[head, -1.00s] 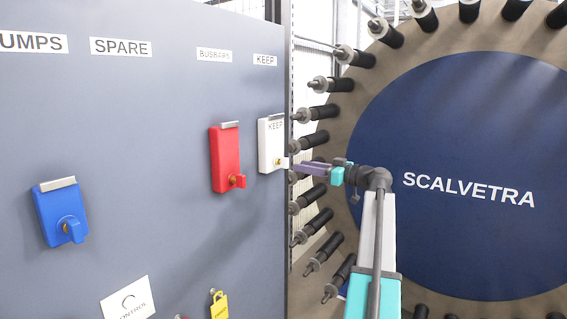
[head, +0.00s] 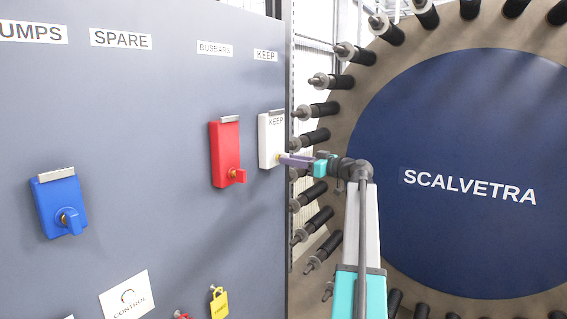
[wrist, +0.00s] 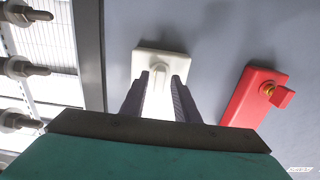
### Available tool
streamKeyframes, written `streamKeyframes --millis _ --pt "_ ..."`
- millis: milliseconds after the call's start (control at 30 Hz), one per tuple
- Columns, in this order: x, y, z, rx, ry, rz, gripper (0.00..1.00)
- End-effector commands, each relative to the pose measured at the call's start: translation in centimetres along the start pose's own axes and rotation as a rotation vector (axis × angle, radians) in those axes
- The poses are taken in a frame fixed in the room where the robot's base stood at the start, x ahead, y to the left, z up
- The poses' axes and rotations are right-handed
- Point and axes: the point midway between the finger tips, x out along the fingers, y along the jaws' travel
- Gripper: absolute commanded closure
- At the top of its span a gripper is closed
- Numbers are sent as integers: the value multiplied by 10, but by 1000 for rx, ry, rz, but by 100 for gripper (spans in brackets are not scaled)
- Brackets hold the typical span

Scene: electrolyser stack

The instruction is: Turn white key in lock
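The white lock box (head: 270,138) is mounted on the grey panel under the KEEP label, at the panel's right edge. Its white key sits low on its face and is mostly hidden by my fingers in the head view. My gripper (head: 284,159) is at the key, coming from the right. In the wrist view, the white box (wrist: 147,54) is straight ahead and the white key (wrist: 159,69) shows between the two dark fingertips of my gripper (wrist: 158,84). The fingers stand apart, one on each side of the key; I see no clear contact.
A red lock box (head: 225,145) with a red key is close left of the white one; it is at right in the wrist view (wrist: 247,97). A blue lock box (head: 56,195) is further left. The large stack end plate (head: 470,110) with protruding bolts is at right.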

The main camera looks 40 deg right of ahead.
Motion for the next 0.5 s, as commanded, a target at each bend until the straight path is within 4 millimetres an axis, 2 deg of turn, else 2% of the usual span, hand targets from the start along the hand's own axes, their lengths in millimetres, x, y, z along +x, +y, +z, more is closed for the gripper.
streamKeyframes --millis 167,333,500 --pt "0 0 0 0 0 0 72" --pt "0 0 0 0 0 0 99" --pt "-1 0 0 0 0 0 100"
